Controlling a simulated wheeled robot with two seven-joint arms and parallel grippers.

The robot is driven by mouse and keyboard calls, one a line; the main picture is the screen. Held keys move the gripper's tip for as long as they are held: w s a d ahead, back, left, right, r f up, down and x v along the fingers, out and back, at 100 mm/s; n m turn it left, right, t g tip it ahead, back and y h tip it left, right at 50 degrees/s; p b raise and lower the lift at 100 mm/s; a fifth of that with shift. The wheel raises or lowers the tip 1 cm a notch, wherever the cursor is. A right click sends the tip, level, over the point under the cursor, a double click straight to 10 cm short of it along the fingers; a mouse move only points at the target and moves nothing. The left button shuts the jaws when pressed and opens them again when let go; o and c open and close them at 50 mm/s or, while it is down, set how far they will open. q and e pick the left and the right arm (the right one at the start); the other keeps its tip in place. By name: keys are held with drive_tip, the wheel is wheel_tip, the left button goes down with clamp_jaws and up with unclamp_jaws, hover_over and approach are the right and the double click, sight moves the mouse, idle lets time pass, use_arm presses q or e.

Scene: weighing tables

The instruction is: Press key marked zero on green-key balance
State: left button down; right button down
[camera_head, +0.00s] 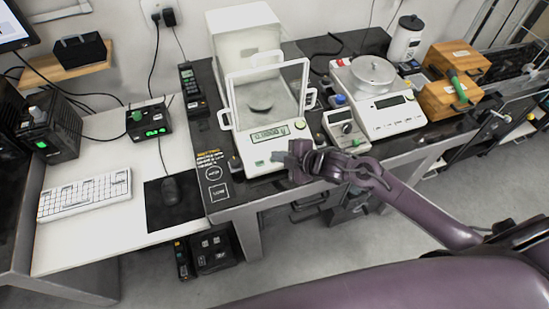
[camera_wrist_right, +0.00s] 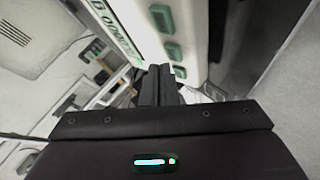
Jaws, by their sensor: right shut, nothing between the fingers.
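The green-key balance (camera_head: 284,149) is a white balance with a glass draft shield and a lit display (camera_head: 269,134). In the right wrist view its display (camera_wrist_right: 112,28) and several green keys (camera_wrist_right: 172,50) show along the front panel; their markings are too small to read. My right gripper (camera_head: 290,153) is over the lower right part of the panel in the head view and hides some of the keys. In the right wrist view the fingertips (camera_wrist_right: 160,72) are together and empty, close to the lower end of the key row. I cannot tell whether they touch the panel. My left gripper is not in view.
A small grey meter (camera_head: 345,128) stands just right of the balance, and a second white balance (camera_head: 400,119) with a round pan is beyond it. A black mouse (camera_head: 170,189) and white keyboard (camera_head: 85,195) lie on the left table. Wooden boxes (camera_head: 450,97) stand at the right.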

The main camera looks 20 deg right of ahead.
drive_tip(key=shift+w+f, duration=0.1)
drive_tip(key=shift+f, duration=0.15)
drive_tip(key=shift+w+f+b, duration=0.1)
drive_tip(key=shift+f+b, duration=0.25)
drive_tip(key=shift+b, duration=0.05)
idle(0.5)
drive_tip(key=shift+r, duration=0.1)
drive_tip(key=shift+s+r+p, duration=0.25)
drive_tip(key=shift+r+p, duration=0.45)
drive_tip(key=shift+p, duration=0.15)
drive_tip(key=r+p, duration=0.1)
drive_tip(key=s+r+p, duration=0.1)
drive_tip(key=r+p, duration=0.2)
drive_tip(key=p, duration=0.1)
drive_tip(key=shift+s+r, duration=0.25)
drive_tip(key=shift+r, duration=0.1)
idle(0.6)
